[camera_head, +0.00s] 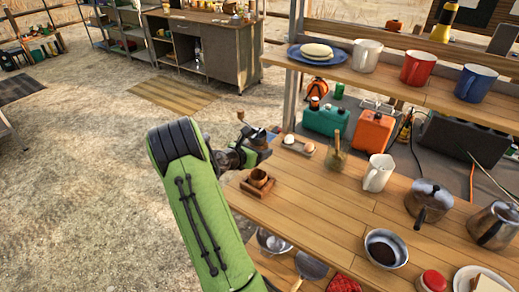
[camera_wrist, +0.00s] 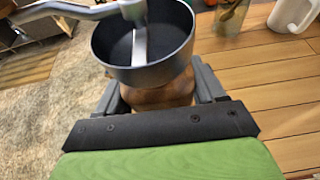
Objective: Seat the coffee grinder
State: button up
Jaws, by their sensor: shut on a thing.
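The coffee grinder (camera_wrist: 145,65) has a dark metal bowl on top, a crank handle and a rounded wooden body. My gripper (camera_wrist: 160,92) is shut on the wooden body, one finger on each side. In the head view the grinder (camera_head: 256,138) is held upright or nearly so, beyond the left edge of the wooden counter. A small square wooden base with a round wooden cup-like piece (camera_head: 258,179) sits on the counter's left edge, nearer the camera than the grinder. The lower part of the grinder is hidden by my gripper.
A shelf (camera_head: 420,85) with mugs runs above. The counter's middle is clear.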

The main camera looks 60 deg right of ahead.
jog(key=shift+f+b, duration=3.85)
jog(key=shift+b, duration=0.05)
jog(key=shift+f, duration=0.6)
jog(key=shift+s, duration=0.1)
jog(key=o, duration=1.5)
jog(key=shift+a, duration=0.1)
jog(key=p+v, duration=0.3)
jog(key=v, duration=1.2)
jog(key=shift+a+r, duration=0.2)
